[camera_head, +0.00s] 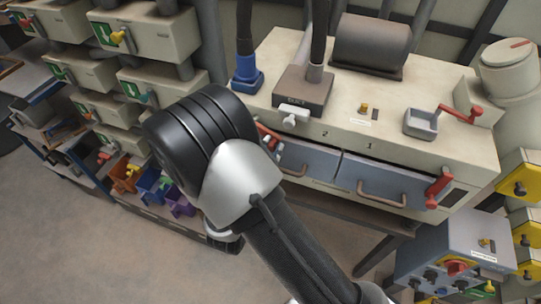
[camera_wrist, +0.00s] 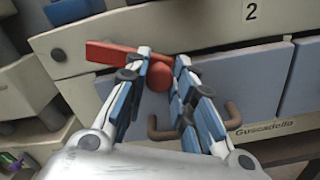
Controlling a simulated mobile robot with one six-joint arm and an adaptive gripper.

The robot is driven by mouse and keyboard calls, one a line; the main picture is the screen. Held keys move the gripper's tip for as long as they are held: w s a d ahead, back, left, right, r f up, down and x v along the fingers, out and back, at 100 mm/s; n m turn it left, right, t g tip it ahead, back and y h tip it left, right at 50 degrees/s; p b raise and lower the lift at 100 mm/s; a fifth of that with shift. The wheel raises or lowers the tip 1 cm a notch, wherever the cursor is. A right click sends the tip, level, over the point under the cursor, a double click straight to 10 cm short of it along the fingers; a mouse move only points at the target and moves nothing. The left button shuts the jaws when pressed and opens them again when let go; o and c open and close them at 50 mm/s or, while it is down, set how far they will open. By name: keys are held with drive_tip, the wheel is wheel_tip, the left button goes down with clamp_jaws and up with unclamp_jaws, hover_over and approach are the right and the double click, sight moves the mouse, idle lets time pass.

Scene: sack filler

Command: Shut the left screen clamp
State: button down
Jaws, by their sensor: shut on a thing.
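The left screen clamp (camera_wrist: 112,54) is red, with a bar running level to the left and a round knob between my fingers in the wrist view. My gripper (camera_wrist: 161,64) is shut on this clamp, one finger on each side of the knob. In the head view a small part of the left clamp (camera_head: 268,136) shows past my arm, and my gripper is hidden there. The left screen (camera_wrist: 230,84), blue-grey, lies under the number 2, with a brown handle (camera_wrist: 158,132). Part of the clamp is covered by my fingers.
The right screen (camera_head: 352,176) has its own brown handle and a red right clamp (camera_head: 438,187) at its far end. Cabinets with coloured bins (camera_head: 151,183) stand close on the left.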

drive_tip(key=w+a+f+m+b, duration=0.2)
drive_tip(key=a+f+m+b, duration=0.2)
drive_tip(key=m+b, duration=0.9)
drive_tip(key=shift+a+f+b, duration=0.3)
drive_tip(key=shift+a+b, duration=0.8)
drive_tip(key=shift+b, duration=1.2)
drive_tip(key=shift+w, duration=0.15)
drive_tip(key=c, duration=1.3)
unclamp_jaws()
drive_tip(key=shift+c, duration=0.2)
drive_tip(key=v, duration=1.2)
